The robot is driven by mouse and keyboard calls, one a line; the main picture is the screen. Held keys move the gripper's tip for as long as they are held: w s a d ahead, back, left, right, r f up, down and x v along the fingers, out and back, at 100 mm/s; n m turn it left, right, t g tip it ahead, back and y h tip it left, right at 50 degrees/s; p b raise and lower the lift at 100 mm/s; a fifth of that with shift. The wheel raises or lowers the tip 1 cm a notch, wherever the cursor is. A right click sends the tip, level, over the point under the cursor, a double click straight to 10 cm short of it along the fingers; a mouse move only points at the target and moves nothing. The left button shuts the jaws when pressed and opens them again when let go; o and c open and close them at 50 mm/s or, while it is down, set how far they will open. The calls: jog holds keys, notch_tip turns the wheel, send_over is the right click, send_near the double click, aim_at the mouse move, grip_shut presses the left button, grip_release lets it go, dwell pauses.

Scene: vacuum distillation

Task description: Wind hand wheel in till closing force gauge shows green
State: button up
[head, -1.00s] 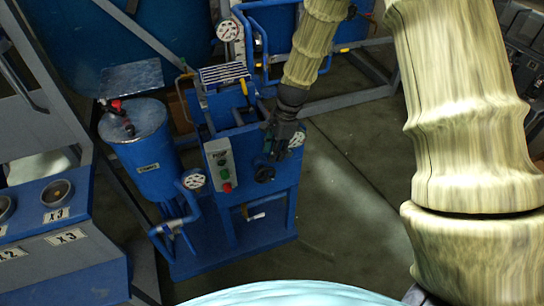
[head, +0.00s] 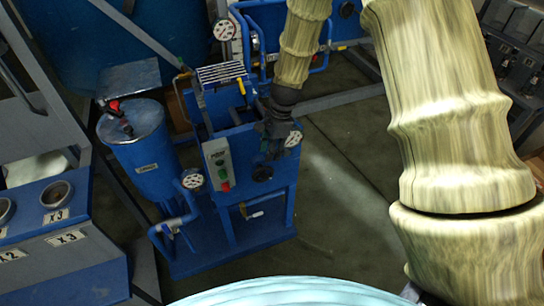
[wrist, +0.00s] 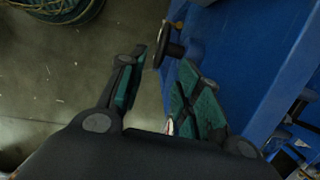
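The black hand wheel (head: 262,173) sits on the front of the blue machine's upright panel, at its right side. In the wrist view the hand wheel (wrist: 172,50) shows just beyond my fingertips, on a short stem from the blue panel. My gripper (head: 271,153) is just above the wheel in the head view. In the wrist view my gripper (wrist: 163,62) is open, its two teal-padded fingers apart with nothing between the pads. A round white-faced gauge (head: 293,139) is right of my gripper, and another gauge (head: 192,180) is at left. Their readings are too small to tell.
A grey control box (head: 219,164) with green and red buttons is on the panel left of the wheel. A blue cylindrical tank (head: 140,150) stands at left. The floor (head: 345,190) right of the machine is clear. A coiled hose or basket-like thing shows top left in the wrist view (wrist: 60,8).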

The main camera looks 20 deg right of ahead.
aim_at(263, 167)
jog(key=shift+a+r+h+p, duration=0.75)
jog(key=shift+a+p, duration=0.25)
jog(key=shift+p, duration=0.85)
jog(key=shift+a+h+p, duration=0.4)
jog(key=shift+h+p, duration=0.05)
jog(key=shift+p, duration=0.2)
jog(key=shift+f+p, duration=1.45)
jog(key=shift+f, duration=4)
grip_shut()
